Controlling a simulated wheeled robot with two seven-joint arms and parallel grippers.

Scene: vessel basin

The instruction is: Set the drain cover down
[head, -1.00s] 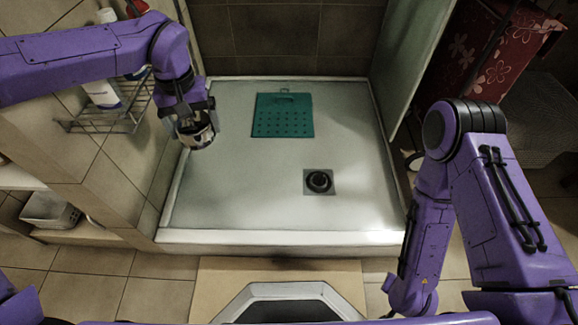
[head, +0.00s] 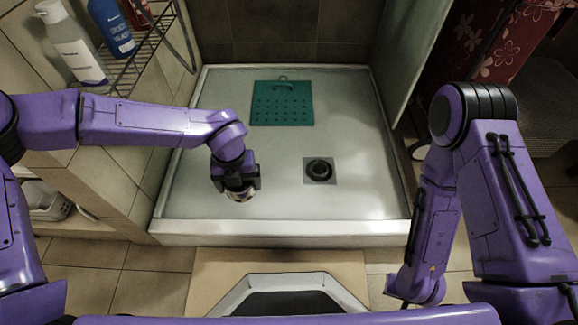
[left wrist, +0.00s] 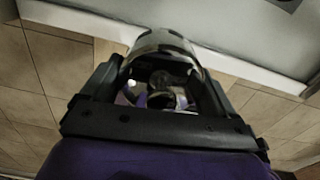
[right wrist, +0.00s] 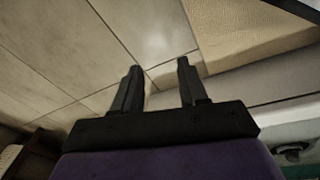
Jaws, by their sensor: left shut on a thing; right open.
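My left gripper (head: 240,188) is shut on a shiny, rounded metal piece, which I take to be the drain cover (head: 241,195). It is above the front left part of the white shower tray (head: 300,205), to the left of the drain. In the left wrist view the silver cover (left wrist: 165,42) sits between the two black fingers. The dark round drain (head: 319,170) in its square grey plate is uncovered. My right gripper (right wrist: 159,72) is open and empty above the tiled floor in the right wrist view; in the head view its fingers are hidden.
A green perforated mat (head: 283,104) with a handle lies at the back of the tray. A wire shelf with bottles (head: 75,45) is at the left wall. A glass panel (head: 408,55) stands at the right. The tray's front rim (head: 280,228) is raised. Tray floor around the drain is clear.

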